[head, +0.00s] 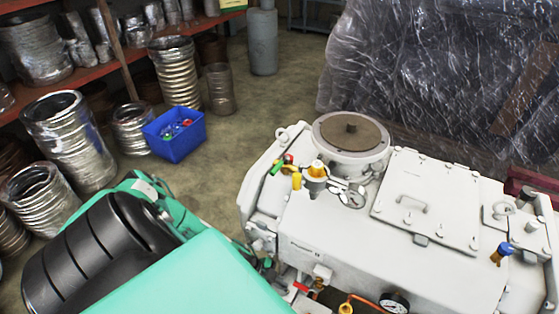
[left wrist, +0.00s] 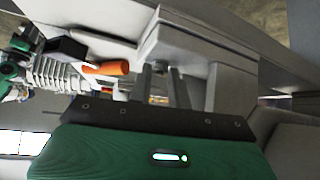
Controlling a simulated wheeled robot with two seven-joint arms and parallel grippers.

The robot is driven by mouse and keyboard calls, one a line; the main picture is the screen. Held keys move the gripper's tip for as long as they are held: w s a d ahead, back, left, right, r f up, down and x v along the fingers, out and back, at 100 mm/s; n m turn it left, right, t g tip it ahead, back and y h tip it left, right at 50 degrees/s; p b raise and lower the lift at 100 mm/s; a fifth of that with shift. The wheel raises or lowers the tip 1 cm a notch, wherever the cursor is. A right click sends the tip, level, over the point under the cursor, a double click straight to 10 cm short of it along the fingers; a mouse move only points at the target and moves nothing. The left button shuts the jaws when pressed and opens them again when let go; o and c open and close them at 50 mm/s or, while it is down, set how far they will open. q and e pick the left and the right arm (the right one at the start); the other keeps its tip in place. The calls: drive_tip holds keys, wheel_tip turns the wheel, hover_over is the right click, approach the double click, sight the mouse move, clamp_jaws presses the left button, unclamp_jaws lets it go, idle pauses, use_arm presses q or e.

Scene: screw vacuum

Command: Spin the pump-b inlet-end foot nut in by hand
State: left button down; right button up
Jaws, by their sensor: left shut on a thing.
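The white pump housing (head: 330,236) fills the right and lower middle of the head view, with a small label on its near side. In the left wrist view, the two dark fingers of my left gripper (left wrist: 162,76) reach up to a pale block at the machine's foot. A small grey round piece, seemingly the foot nut (left wrist: 159,67), sits between the fingertips against that block. The gripper is shut on it. How far the nut is threaded cannot be told. The head view does not show the nut or these fingers clearly. My right gripper is not in view.
An orange cylindrical part (left wrist: 106,68) lies left of the fingers, close by. A pressure gauge (head: 395,302) and orange hose sit low on the pump's near side. A blue bin (head: 175,135) and silver ducts (head: 66,138) stand on the floor behind. Plastic-wrapped goods (head: 440,80) block the back right.

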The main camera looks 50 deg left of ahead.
use_arm(q)
drive_tip(key=shift+w+r, duration=0.15)
drive_tip(key=shift+w, duration=0.05)
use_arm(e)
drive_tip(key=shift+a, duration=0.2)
use_arm(q)
drive_tip(key=shift+d, duration=0.1)
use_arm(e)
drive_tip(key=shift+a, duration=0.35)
use_arm(q)
drive_tip(key=c, duration=1.3)
unclamp_jaws()
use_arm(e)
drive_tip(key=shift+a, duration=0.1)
use_arm(q)
drive_tip(key=shift+s, duration=0.1)
